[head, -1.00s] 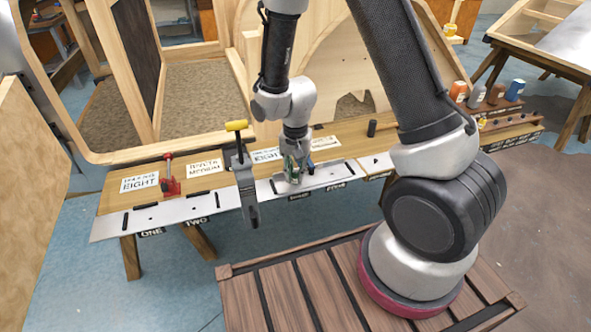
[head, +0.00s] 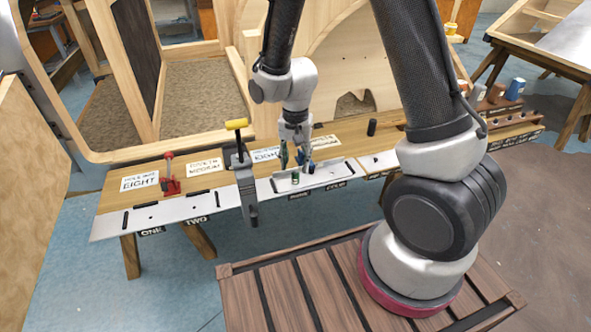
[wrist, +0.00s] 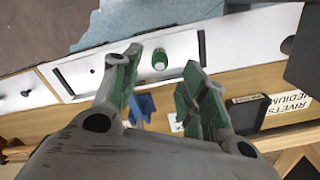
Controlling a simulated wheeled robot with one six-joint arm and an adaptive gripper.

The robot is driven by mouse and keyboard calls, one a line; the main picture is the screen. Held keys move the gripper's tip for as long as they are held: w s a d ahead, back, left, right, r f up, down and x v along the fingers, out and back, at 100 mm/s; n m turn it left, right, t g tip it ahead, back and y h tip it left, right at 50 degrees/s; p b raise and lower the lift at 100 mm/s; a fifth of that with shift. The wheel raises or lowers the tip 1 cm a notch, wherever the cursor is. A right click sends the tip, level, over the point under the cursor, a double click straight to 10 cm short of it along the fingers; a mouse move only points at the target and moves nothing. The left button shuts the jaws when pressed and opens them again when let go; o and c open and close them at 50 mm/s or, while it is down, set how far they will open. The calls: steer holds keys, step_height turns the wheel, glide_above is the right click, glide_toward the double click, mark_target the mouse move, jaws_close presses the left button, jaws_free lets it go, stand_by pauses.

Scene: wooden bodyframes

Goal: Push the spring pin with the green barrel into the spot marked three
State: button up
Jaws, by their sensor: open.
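The spring pin with the green barrel (head: 295,179) stands upright on the white metal plate (head: 318,180), above the blurred label to the right of TWO. In the wrist view the pin (wrist: 159,60) shows its green barrel and pale end, between the plate's two black slots; how deep it sits cannot be told. A dark hole (wrist: 93,70) lies beside it on the same plate. My gripper (head: 299,163) is open and empty just above and behind the pin. In the wrist view its green-padded fingers (wrist: 163,80) are spread apart, clear of the pin.
A grey clamp with a yellow handle (head: 237,125) stands left of the plate. A red toggle clamp (head: 170,185) is farther left. A small blue object (wrist: 143,106) lies behind the plate. A dark cylinder (head: 371,127) stands behind to the right. Plates ONE and TWO look clear.

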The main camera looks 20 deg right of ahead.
mark_target(296, 173)
step_height(296, 173, up, 7)
steer(key=shift+r, duration=0.2)
stand_by(0.7)
